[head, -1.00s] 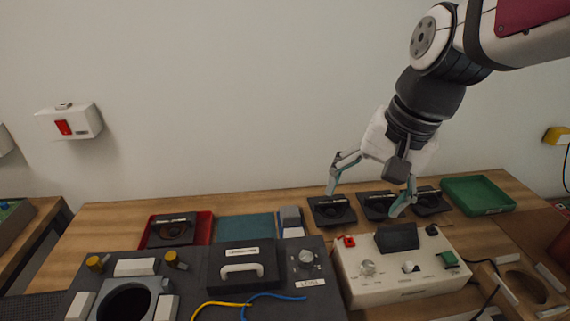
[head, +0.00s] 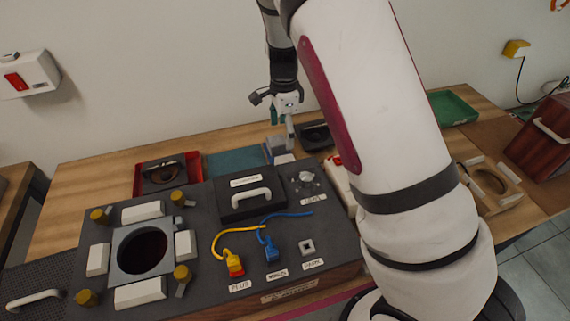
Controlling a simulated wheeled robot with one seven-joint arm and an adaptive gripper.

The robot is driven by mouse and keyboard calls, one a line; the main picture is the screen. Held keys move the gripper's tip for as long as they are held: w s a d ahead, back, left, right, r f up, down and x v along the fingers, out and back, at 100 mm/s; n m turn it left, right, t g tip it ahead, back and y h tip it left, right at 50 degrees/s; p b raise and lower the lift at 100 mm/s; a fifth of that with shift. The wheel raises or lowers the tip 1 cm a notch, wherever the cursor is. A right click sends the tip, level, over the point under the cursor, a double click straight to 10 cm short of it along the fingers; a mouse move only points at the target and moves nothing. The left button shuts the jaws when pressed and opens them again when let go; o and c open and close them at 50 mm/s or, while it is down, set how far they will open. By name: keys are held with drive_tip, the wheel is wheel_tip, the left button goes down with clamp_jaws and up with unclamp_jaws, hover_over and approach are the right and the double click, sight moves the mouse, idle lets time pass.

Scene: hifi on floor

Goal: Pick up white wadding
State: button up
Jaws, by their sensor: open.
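A small stack of grey and white pieces stands on the bench behind the dark panel; its white part (head: 284,158) may be the white wadding, but I cannot tell for sure. My gripper (head: 282,134) is open and points down just above and behind this stack. One finger partly covers the stack, and I cannot tell whether they touch. Nothing is visible between the fingers. Several white blocks, one at the back (head: 142,212), surround the round opening in the dark panel.
The dark panel (head: 205,215) carries a handled lid (head: 248,193), a knob (head: 306,181) and yellow and blue cables. A red tray (head: 197,166) and teal mat (head: 225,161) lie behind. A green tray (head: 452,108) is at right. My arm hides much of the bench's right side.

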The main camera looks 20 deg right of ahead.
sight(286, 161)
wheel_tip(286, 161, down, 8)
drive_tip(key=shift+f, duration=0.15)
drive_tip(key=shift+w+d+f+p, duration=0.1)
drive_tip(key=shift+d+f+p, duration=0.1)
drive_tip(key=shift+f, duration=1.15)
drive_tip(key=shift+d+f+p, duration=0.1)
drive_tip(key=shift+f+p, duration=0.05)
drive_tip(key=shift+f, duration=1.15)
drive_tip(key=c, duration=1)
